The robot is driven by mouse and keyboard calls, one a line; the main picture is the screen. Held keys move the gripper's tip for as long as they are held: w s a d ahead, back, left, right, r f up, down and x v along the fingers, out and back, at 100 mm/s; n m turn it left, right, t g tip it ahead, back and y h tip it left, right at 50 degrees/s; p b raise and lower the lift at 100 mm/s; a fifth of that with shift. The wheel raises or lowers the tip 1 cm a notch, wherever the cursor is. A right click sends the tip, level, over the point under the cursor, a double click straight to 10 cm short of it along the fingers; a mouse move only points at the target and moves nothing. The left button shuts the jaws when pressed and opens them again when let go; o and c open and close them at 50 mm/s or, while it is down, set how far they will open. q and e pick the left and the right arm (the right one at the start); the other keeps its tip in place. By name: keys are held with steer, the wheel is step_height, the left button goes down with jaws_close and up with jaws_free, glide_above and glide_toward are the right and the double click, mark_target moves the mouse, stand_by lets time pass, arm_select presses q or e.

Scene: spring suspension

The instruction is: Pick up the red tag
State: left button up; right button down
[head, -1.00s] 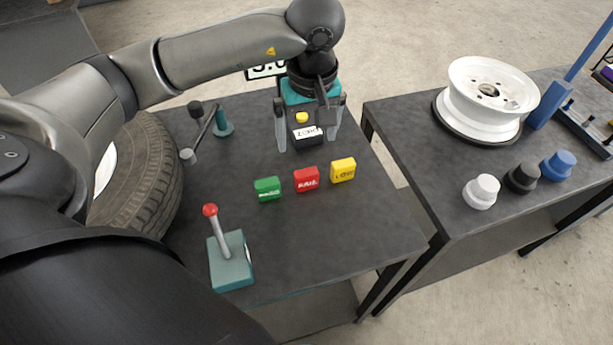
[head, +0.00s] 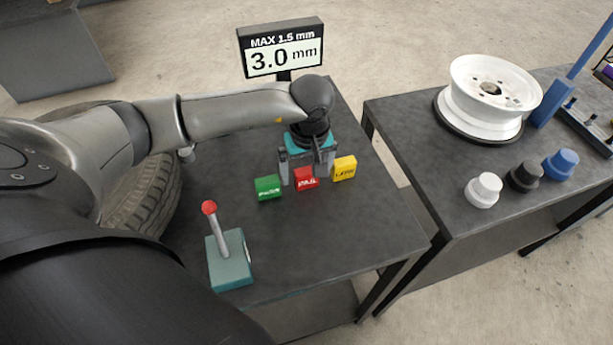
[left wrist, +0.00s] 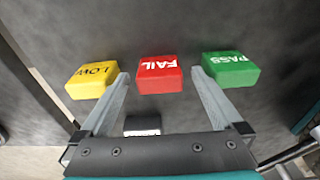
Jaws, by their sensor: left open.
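The red tag (head: 306,178), a small block, stands on the dark left table between the green tag (head: 268,187) and the yellow tag (head: 344,168). In the left wrist view the red tag (left wrist: 159,75) reads FAIL, the green tag (left wrist: 230,69) PASS and the yellow tag (left wrist: 91,80) LOW. My left gripper (head: 305,180) is over the red tag, open and empty. In the left wrist view its two fingers (left wrist: 160,82) reach toward either side of the red tag, with gaps showing. My right gripper is not in view.
A teal box with a red-knobbed lever (head: 230,258) stands at the table's front left. A display (head: 282,50) reading MAX 1.5 mm and 3.0 mm is behind. A tire (head: 150,195) is at left. The right table holds a white wheel rim (head: 488,98) and several knobs.

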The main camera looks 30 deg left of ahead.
arm_select(q)
steer(key=c, duration=1.4)
steer(key=shift+r, duration=0.2)
steer(key=shift+c, duration=0.2)
